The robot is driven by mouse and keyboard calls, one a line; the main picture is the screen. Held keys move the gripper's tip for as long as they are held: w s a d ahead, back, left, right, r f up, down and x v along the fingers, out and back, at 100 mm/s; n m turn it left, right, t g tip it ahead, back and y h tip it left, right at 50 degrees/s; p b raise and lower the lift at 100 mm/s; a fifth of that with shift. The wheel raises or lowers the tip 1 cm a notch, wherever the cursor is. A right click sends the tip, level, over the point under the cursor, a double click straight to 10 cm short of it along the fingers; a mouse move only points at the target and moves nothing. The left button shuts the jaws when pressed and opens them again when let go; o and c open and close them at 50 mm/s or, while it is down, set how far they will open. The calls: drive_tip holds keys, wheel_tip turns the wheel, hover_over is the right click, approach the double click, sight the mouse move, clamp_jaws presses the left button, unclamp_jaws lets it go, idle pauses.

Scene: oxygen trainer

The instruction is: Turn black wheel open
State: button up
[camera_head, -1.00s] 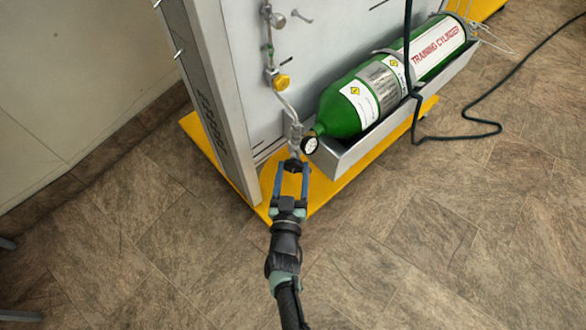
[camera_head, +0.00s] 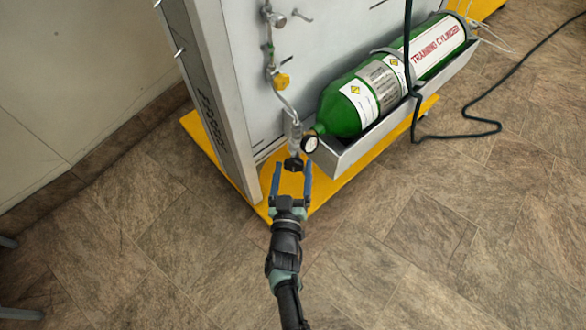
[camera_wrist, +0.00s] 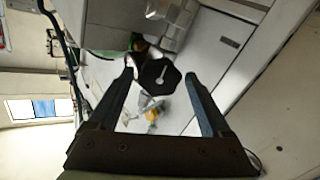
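The black wheel (camera_head: 293,164) sits at the bottom end of the valve by the neck of the green cylinder (camera_head: 340,115). In the wrist view the black wheel (camera_wrist: 158,77) faces me, with a pale mark on its face. My gripper (camera_head: 292,168) is open in front of it. In the wrist view its fingertips (camera_wrist: 158,78) stand on either side of the wheel, with a visible gap on the right and a narrower one on the left. A round gauge (camera_head: 310,144) is just right of the wheel.
A yellow knob (camera_head: 282,81) is on the pipe above. The grey cradle (camera_head: 350,160) holds the cylinder. The grey panel post (camera_head: 212,110) stands at left on a yellow base (camera_head: 262,205). A black hose (camera_head: 455,137) lies at right. Open floor surrounds my arm.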

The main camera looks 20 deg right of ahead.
drive_tip(key=shift+o, duration=0.4)
drive_tip(key=shift+s+a+r, duration=0.1)
drive_tip(key=shift+s+a, duration=0.05)
drive_tip(key=shift+s, duration=0.05)
drive_tip(key=p+v, duration=0.4)
drive_tip(key=v, duration=0.8)
drive_tip(key=shift+s, duration=0.2)
drive_tip(key=shift+a, duration=0.1)
